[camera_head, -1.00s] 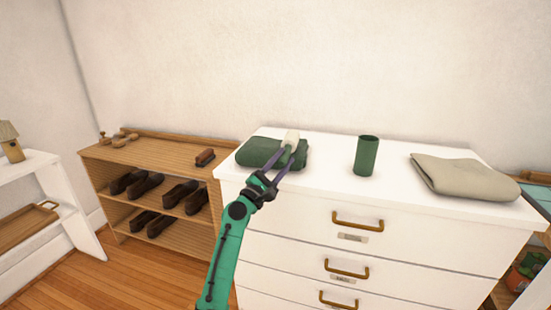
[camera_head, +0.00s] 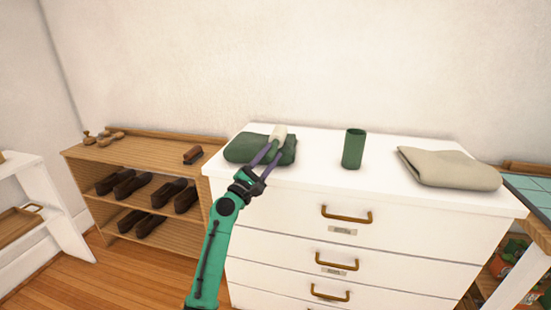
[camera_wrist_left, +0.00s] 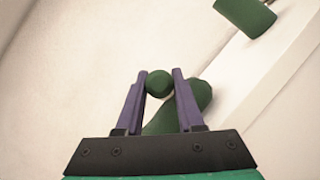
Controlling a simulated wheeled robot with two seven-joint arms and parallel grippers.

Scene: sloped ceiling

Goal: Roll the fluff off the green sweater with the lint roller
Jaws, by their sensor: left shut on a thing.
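The folded green sweater (camera_head: 245,149) lies at the left end of the white dresser top; part of it also shows in the left wrist view (camera_wrist_left: 196,97). My left gripper (camera_head: 274,149) is shut on the lint roller (camera_head: 279,132), whose pale roll shows at the sweater's right part. In the left wrist view the roller's green handle end (camera_wrist_left: 159,83) sits between the fingers of my gripper (camera_wrist_left: 159,88). I cannot tell whether the roll touches the sweater. No fluff can be made out. My right gripper is not in view.
A green cup (camera_head: 353,149) stands mid-dresser (camera_head: 330,185), right of the sweater. A folded beige cloth (camera_head: 448,168) lies at the right. A wooden shoe rack (camera_head: 140,152) with dark shoes and a brush (camera_head: 193,155) stands at the left. Bare top lies between cup and cloth.

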